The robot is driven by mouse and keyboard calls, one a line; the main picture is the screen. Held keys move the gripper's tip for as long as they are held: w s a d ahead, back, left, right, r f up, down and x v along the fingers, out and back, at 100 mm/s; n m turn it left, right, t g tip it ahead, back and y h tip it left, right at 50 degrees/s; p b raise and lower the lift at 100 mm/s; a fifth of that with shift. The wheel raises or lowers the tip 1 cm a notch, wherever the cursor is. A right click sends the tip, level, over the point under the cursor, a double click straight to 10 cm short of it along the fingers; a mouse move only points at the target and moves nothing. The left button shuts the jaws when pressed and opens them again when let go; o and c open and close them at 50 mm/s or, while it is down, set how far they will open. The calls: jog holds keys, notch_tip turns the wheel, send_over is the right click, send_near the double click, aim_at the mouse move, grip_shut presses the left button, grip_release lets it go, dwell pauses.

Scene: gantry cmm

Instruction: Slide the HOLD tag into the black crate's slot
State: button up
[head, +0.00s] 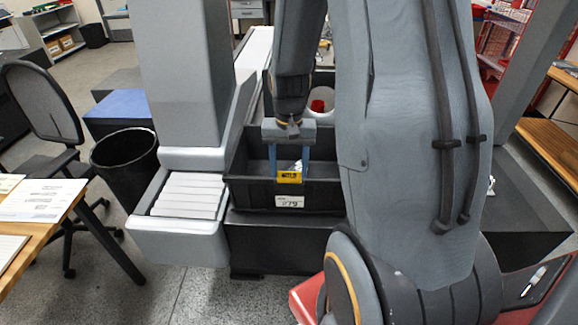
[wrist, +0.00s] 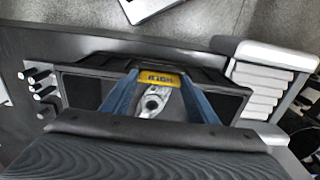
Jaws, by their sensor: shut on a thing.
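The black crate (head: 250,192) stands in front of me, with a white label reading 279 (head: 290,202) on its front wall. My gripper (head: 289,174) points down at the crate's front, its two blue fingers shut on the yellow HOLD tag (head: 289,179). The tag spans the fingertips, close to the crate's front wall above the white label; I cannot tell whether it touches the wall. In the wrist view the tag (wrist: 158,80) sits between the fingertips near the crate's rim. A silvery metal part (wrist: 153,104) lies in the crate behind it. I cannot make out the slot.
A grey housing with a pale ribbed cover (head: 185,195) adjoins the crate on the left, below a thick grey column (head: 180,70). A red item (head: 318,105) shows behind the crate. A black waste bin (head: 125,165) and a wooden desk (head: 40,215) stand further left.

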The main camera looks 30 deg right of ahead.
aim_at(287, 184)
dwell(0.3)
jog(key=o, duration=1.1)
jog(key=shift+o, duration=0.4)
jog(key=shift+o, duration=0.8)
notch_tip(287, 184, up, 7)
jog(key=p, duration=0.6)
jog(key=s+a+f+n+b, duration=0.1)
jog(key=s+a+n+b, duration=0.2)
jog(key=a, duration=0.3)
jog(key=s+a+f+n+t+b, duration=0.1)
jog(key=s+a+n+b, duration=0.2)
jog(key=s+a+b, duration=0.1)
jog(key=a+b, duration=0.1)
jog(key=a, duration=0.1)
jog(key=shift+s+a+n+b, duration=0.25)
jog(key=shift+a+n+b, duration=0.1)
jog(key=shift+a+n, duration=0.05)
